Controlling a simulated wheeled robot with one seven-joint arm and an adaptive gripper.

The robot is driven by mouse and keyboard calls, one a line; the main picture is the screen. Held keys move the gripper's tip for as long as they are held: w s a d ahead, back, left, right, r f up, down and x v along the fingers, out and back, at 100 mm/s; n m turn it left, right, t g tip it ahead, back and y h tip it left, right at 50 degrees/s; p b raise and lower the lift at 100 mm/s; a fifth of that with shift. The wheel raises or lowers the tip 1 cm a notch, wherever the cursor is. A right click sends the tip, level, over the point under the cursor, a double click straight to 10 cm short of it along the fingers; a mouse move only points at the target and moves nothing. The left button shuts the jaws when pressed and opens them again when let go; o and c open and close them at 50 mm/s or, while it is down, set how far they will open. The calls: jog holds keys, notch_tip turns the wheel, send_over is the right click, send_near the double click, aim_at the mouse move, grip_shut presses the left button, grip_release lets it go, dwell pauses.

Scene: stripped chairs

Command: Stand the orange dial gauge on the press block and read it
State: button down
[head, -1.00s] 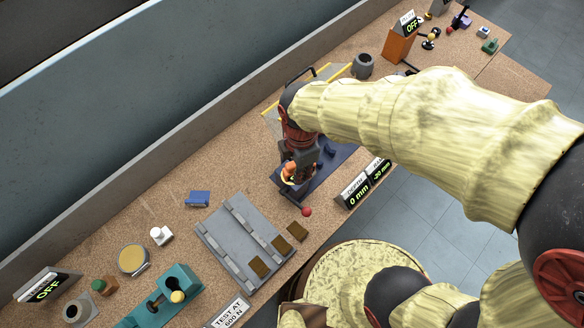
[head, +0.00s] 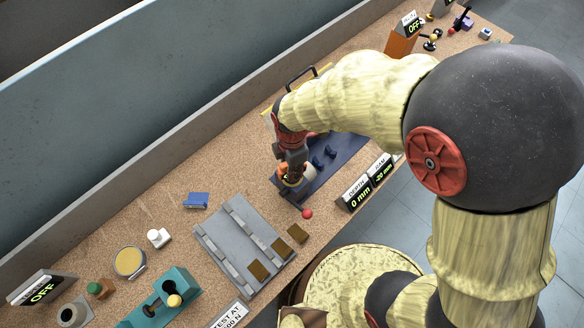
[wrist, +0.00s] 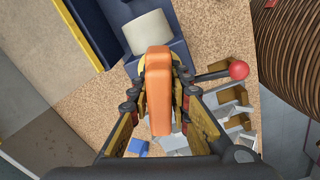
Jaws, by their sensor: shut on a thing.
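My gripper (wrist: 158,92) is shut on the orange dial gauge (wrist: 159,75), which fills the space between the fingers in the wrist view. In the head view my gripper (head: 291,174) is over the near end of a dark blue press base (head: 338,158), with a bit of the orange gauge (head: 283,169) showing beside it. A pale round block (wrist: 148,33) on the blue base is just beyond the gauge in the wrist view; it may be the press block. I cannot tell whether the gauge touches it. The gauge's dial face is hidden.
A lever with a red knob (head: 307,214) sticks out close to my gripper. The depth display (head: 356,193) reads 0 mm; the gap display (head: 381,168) reads -20 mm. A grey railed plate (head: 232,243) and a teal fixture (head: 183,284) stand nearer.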

jog(key=shift+f, duration=0.2)
jog(key=c, duration=1.8)
grip_release()
jog(key=shift+o, duration=0.7)
